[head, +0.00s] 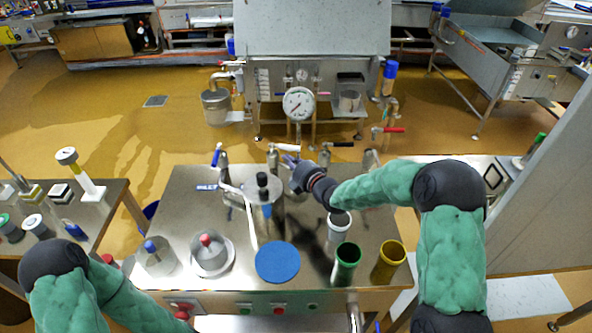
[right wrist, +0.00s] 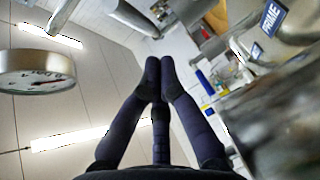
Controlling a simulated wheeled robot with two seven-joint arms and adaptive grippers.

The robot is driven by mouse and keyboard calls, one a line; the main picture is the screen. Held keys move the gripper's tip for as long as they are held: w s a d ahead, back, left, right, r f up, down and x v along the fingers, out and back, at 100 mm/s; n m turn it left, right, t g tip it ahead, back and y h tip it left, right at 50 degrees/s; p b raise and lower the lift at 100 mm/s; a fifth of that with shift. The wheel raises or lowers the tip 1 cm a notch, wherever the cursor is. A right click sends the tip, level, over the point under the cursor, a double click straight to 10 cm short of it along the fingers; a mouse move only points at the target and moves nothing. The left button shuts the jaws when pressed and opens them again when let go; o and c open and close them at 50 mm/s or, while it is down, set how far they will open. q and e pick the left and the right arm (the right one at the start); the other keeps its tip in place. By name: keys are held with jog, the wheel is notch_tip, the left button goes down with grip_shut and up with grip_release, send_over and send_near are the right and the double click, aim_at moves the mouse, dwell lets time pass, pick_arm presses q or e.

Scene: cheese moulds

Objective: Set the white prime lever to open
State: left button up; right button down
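A white lever handle (head: 287,147) sits on a valve at the back edge of the steel table, just beyond my right gripper. It lies roughly level, pointing right. My right gripper (head: 290,161) is close below it; I cannot tell whether they touch. In the right wrist view my right fingertips (right wrist: 160,66) are together with nothing visible between them. A blue PRIME label (right wrist: 272,18) shows at the upper right there. The white handle cannot be made out clearly in that view. My left arm enters at the lower left, with its gripper out of view.
The steel table (head: 185,215) carries a blue disc (head: 277,262), a green cup (head: 346,263), a yellow cup (head: 388,261) and a white cup (head: 338,226). A blue-handled valve (head: 217,155) and a black-handled one (head: 340,145) flank the white lever. A gauge (head: 299,104) stands behind.

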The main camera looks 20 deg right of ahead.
aim_at(291, 149)
jog(key=shift+w+d+f, duration=0.15)
jog(key=shift+w+d, duration=0.25)
jog(key=shift+w, duration=0.25)
jog(key=shift+w+d+f, duration=0.1)
jog(key=shift+w+d, duration=0.3)
jog(key=shift+w, duration=0.25)
jog(key=w+d+b, duration=0.1)
jog(key=b, duration=0.2)
jog(key=shift+w+d, duration=0.1)
jog(key=shift+d, duration=0.2)
